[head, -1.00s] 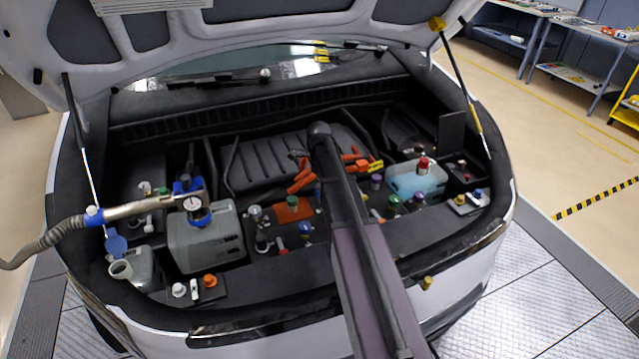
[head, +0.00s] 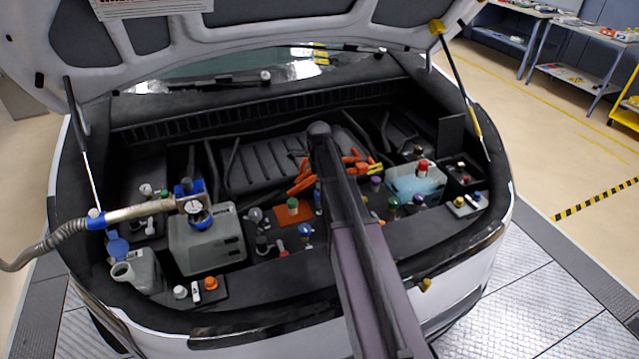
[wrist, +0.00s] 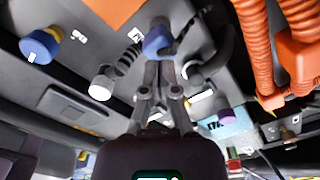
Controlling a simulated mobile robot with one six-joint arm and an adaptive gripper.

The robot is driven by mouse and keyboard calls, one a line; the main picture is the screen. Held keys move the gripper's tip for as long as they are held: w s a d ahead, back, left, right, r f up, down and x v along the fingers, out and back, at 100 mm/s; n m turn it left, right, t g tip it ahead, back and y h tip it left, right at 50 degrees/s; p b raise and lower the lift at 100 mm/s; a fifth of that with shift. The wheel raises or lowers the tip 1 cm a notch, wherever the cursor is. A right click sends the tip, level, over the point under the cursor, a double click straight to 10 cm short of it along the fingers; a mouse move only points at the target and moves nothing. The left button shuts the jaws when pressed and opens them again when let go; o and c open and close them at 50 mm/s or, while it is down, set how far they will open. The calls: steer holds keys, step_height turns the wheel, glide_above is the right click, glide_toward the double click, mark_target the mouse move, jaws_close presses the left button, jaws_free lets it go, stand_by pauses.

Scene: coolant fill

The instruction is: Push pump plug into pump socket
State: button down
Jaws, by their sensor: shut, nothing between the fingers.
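A blue plug-like part (wrist: 158,38) with a dark cable beside it is just beyond my fingertips in the wrist view; I take it for the pump plug, but cannot be sure. My gripper (wrist: 160,68) is shut and empty, with its tips close to the blue part; whether they touch it is unclear. The pump socket cannot be made out, and whether the plug is seated does not show. In the head view my own arm covers the gripper.
Near my fingers are a white-ended pipe (wrist: 101,86), a blue knob (wrist: 40,45) and thick orange cables (wrist: 258,45). In the head view, a hose nozzle (head: 140,211) rests at the grey reservoir (head: 208,245). The raised hood hangs above the bay.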

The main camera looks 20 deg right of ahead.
steer(key=shift+r+p, duration=0.4)
steer(key=shift+r, duration=0.3)
steer(key=shift+f, duration=0.2)
